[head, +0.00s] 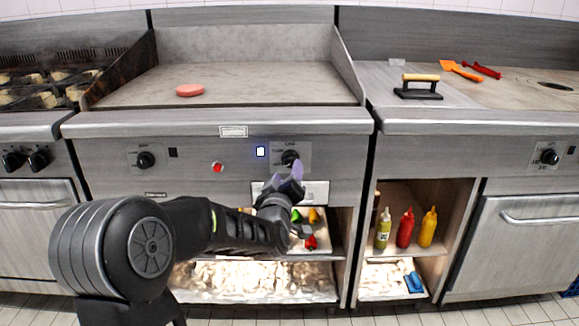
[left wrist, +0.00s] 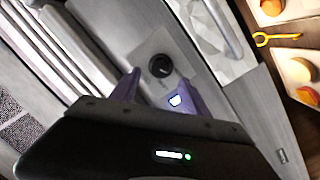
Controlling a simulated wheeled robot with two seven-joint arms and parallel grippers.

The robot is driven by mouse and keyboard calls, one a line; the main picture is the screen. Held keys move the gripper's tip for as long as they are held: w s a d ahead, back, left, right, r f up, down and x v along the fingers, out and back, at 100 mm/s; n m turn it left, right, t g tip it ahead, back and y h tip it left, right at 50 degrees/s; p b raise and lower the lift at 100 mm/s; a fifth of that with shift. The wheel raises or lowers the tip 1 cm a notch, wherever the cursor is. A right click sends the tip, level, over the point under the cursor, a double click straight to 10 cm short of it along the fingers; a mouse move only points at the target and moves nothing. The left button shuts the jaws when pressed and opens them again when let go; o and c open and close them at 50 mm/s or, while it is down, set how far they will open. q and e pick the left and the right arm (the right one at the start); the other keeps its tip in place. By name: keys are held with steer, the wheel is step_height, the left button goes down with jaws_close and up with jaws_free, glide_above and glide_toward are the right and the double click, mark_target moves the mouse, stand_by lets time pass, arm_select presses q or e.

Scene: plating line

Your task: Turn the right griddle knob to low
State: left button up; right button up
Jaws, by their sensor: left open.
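The right griddle knob (head: 290,158) is a black dial on the griddle's steel front panel, right of a small lit indicator (head: 261,151). It also shows in the left wrist view (left wrist: 160,66), just beyond my fingertips. My left gripper (head: 285,172) is open, with its purple fingers just below and in front of the knob in the head view. In the left wrist view the fingers (left wrist: 155,88) are spread apart, and the knob lies ahead between their lines. I cannot tell whether they touch it. The knob's pointer setting is too small to read. My right gripper is not in view.
The griddle top (head: 245,80) holds a pink patty (head: 190,90). A left griddle knob (head: 145,160) and red button (head: 217,167) are on the same panel. Sauce bottles (head: 405,228) stand on a shelf at right. A press (head: 418,88) sits on the counter.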

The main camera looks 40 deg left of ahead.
mark_target(291, 163)
arm_select(q)
steer(key=x, duration=0.5)
steer(key=shift+w+a+b, duration=0.2)
steer(key=shift+w+b, duration=0.15)
steer(key=shift+b, duration=0.05)
steer(key=shift+c, duration=0.4)
steer(key=shift+d+r, duration=0.1)
steer(key=c, duration=1.1)
